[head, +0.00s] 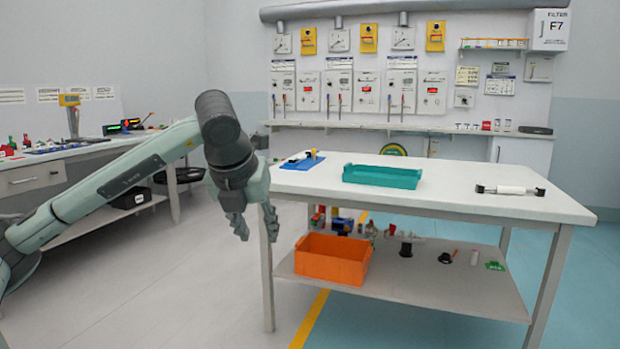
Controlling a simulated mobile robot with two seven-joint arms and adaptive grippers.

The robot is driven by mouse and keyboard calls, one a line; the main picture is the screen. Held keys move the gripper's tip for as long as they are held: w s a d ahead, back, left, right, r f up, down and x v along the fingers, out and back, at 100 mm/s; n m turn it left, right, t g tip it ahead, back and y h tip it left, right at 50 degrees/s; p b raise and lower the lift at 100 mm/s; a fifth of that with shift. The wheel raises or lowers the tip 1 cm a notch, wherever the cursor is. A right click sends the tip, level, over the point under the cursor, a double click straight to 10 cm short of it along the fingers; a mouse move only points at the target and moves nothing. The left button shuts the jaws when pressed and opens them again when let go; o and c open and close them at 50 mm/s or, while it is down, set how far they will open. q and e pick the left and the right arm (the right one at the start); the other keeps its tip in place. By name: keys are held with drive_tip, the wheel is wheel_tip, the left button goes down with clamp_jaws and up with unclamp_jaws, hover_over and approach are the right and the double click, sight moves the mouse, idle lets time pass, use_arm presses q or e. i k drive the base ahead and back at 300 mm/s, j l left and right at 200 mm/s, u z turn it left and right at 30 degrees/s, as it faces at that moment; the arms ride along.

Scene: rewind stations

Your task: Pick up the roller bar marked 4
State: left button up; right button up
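A roller bar (511,190) with a white middle and black ends lies on the right part of the white table (450,188). Another light bar with dark ends (298,157) sits on a blue holder (310,163) at the table's left end. Both are too small for me to read any number. My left gripper (256,226) points down in front of the table's left end, with its fingers apart and nothing between them. It is well to the left of the right-hand bar. My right gripper is not in view.
A teal tray (382,184) stands mid-table, and the tabletop between it and the right-hand bar is clear. An orange crate (332,267) and several small parts are on the lower shelf. A side bench (35,180) stands left and a wall panel behind.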

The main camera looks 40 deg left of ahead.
sight(307, 154)
drive_tip(key=i+j, duration=0.3)
drive_tip(key=i+j+z, duration=0.1)
drive_tip(key=i+j, duration=0.15)
drive_tip(key=j, duration=0.25)
drive_tip(key=i+j, duration=0.3)
drive_tip(key=j, duration=0.15)
drive_tip(key=i+j+z, duration=0.15)
drive_tip(key=j, duration=0.3)
drive_tip(key=i+j, duration=0.35)
drive_tip(key=i+j+z, duration=0.1)
drive_tip(key=i+j, duration=0.15)
drive_tip(key=j, duration=0.3)
drive_tip(key=i+j, duration=0.25)
drive_tip(key=j, duration=0.25)
drive_tip(key=i+j+z, duration=0.1)
drive_tip(key=i+j, duration=0.15)
drive_tip(key=j, duration=0.25)
